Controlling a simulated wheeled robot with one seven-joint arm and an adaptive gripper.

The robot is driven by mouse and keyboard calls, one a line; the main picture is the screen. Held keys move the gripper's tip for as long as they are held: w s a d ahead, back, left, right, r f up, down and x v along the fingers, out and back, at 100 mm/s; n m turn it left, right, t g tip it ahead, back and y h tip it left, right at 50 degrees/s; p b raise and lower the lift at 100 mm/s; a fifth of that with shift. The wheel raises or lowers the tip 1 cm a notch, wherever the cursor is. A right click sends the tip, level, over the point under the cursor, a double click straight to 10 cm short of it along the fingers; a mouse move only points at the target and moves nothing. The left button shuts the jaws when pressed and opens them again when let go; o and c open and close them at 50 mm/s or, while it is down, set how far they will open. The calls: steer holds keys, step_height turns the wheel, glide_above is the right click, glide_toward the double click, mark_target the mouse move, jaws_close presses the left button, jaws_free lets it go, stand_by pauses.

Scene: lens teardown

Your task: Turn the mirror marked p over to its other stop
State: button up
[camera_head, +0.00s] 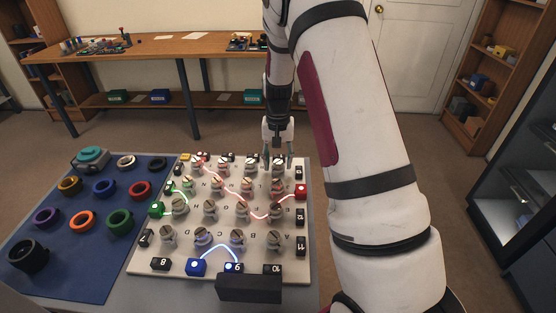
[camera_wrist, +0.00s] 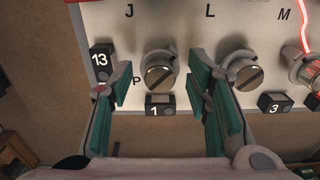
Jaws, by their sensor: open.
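The mirror beside the letter P (camera_wrist: 158,73) is a round grey knob with a dark slanted bar across its top, rising to the right in the wrist view. My gripper (camera_wrist: 161,82) is open, with one green-padded finger on each side of this mirror and clear gaps between. In the head view my gripper (camera_head: 278,157) hangs over the back right corner of the white board (camera_head: 140,262). It partly covers the mirrors there, and I cannot tell how far above the knob the fingertips are.
Block 13 (camera_wrist: 102,60) stands left of the mirror, block 1 (camera_wrist: 160,104) just below it, and another mirror (camera_wrist: 243,72) to its right, close to the right finger. A red beam crosses the board. A blue mat (camera_head: 65,270) with coloured rings lies left.

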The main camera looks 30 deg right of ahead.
mark_target(278, 162)
step_height(278, 162, up, 12)
stand_by(0.5)
stand_by(0.4)
steer(key=s+a+r+n+t+p, duration=0.1)
steer(key=s+a+r+n+p, duration=0.1)
steer(key=s+a+r, duration=0.6)
steer(key=s+a+r+n+t+p, duration=0.1)
steer(key=s+a+r+n+t, duration=0.3)
steer(key=s+r, duration=0.8)
steer(key=s+a+f+n+p, duration=0.1)
steer(key=s+a+f, duration=0.1)
steer(key=s, duration=1)
steer(key=shift+s+a+f+g+p, duration=0.35)
steer(key=shift+s+a+g+p, duration=0.05)
steer(key=shift+a, duration=0.3)
